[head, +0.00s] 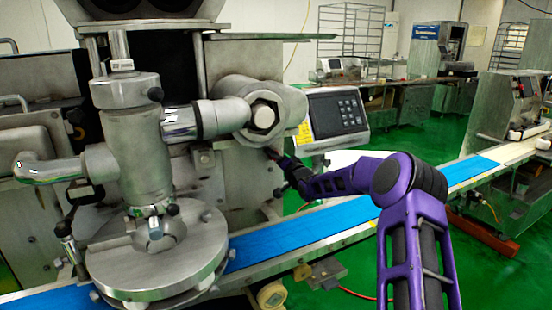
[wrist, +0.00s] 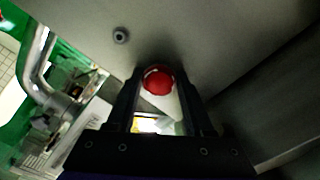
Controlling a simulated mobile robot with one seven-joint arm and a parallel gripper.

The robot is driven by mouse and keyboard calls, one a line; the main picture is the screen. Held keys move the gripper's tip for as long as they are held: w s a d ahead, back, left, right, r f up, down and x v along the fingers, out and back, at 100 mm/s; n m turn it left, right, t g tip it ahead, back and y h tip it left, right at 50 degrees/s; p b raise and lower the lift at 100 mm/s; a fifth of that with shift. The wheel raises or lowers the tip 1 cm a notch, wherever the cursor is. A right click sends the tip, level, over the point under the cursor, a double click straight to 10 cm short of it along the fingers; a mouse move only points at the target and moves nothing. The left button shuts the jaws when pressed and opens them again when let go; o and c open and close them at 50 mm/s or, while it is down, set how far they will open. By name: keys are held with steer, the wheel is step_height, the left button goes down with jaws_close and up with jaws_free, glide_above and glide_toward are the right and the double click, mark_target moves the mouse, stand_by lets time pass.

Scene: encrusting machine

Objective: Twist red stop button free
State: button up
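The red stop button (wrist: 158,80) is a round red cap, with a pale cylindrical body below it, in the middle of the wrist view. My gripper (wrist: 160,82) has its two dark fingers apart, one on each side of the button, with the cap near the fingertips. A narrow gap seems to show beside the cap; firm contact cannot be made out. In the head view my gripper (head: 272,153) reaches to the side of the grey encrusting machine (head: 235,170), below its large round housing. The button cannot be made out clearly there.
A control panel (head: 337,113) with a keypad stands just right of my gripper. A blue conveyor belt (head: 300,232) runs below my arm. A metal wall with a bolt (wrist: 121,35) lies close to the fingers.

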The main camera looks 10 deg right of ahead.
steer(key=o, duration=0.4)
steer(key=shift+a, duration=0.1)
steer(key=shift+c, duration=0.2)
steer(key=v, duration=1.7)
steer(key=shift+s, duration=0.15)
